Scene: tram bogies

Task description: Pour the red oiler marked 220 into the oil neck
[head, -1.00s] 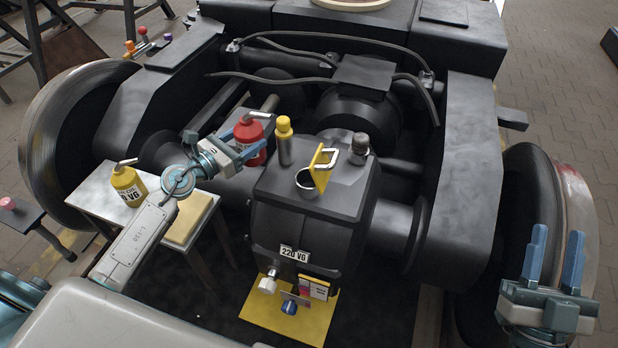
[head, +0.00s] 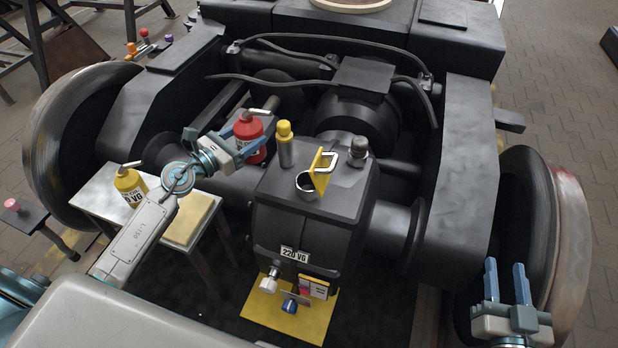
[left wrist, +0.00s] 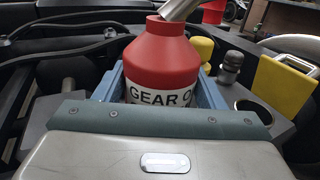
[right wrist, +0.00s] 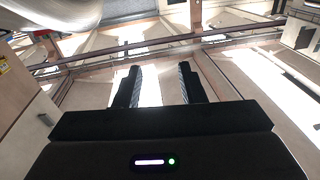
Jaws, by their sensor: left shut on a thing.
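The red oiler (head: 250,134) is upright with its grey spout up, left of the gearbox. In the left wrist view, the red oiler (left wrist: 160,62) shows a label reading "GEAR O", the rest hidden; no 220 is readable on it. My left gripper (head: 246,143) is shut on it, with blue fingers on both sides. The oil neck (head: 307,185) is an open round mouth on top of the gearbox (head: 307,232), with a yellow flap (head: 323,171) standing up beside it. The gearbox plate (head: 295,255) reads 220 VG. My right gripper (head: 505,283) is open and empty at the lower right.
A yellow oiler (head: 131,186) stands on the small table (head: 93,192) at left, near a yellow pad (head: 187,220). A yellow-capped cylinder (head: 285,144) and a dark breather (head: 359,147) rise from the gearbox top. Hoses (head: 330,48) cross behind.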

